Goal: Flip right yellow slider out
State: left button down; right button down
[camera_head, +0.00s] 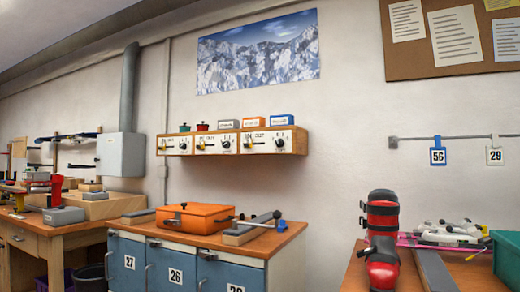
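A wooden wall box (232,153) with white front panels hangs on the wall in the middle of the view. Its panels carry small yellow sliders, dark levers and black knobs. The right yellow slider (248,143) is on the right-hand panel, left of a black knob (279,141). Other yellow sliders show on the middle panel (201,145) and the left panel (162,147). They are too small to tell which way each is flipped. Neither of my grippers is in view.
Below the box stands a blue cabinet (170,262) with a wooden top holding an orange case (195,217) and grey tools. A workbench (45,240) is at left. A red boot (382,225) and green bin (507,255) are at right. Small boxes stand on the wall box.

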aim_at(248, 144)
jog(key=j+z, duration=0.15)
jog(key=z, duration=0.3)
jog(key=i+j+z, duration=0.1)
jog(key=z, duration=0.35)
jog(key=j+z, duration=0.3)
jog(key=z, duration=0.15)
jog(key=j+z, duration=0.15)
jog(key=j, duration=0.3)
jog(key=k+j+z, duration=0.2)
jog(key=j, duration=0.3)
jog(key=j+z, duration=0.15)
jog(key=j, duration=0.3)
jog(key=k+j+z, duration=0.15)
jog(key=j, duration=0.25)
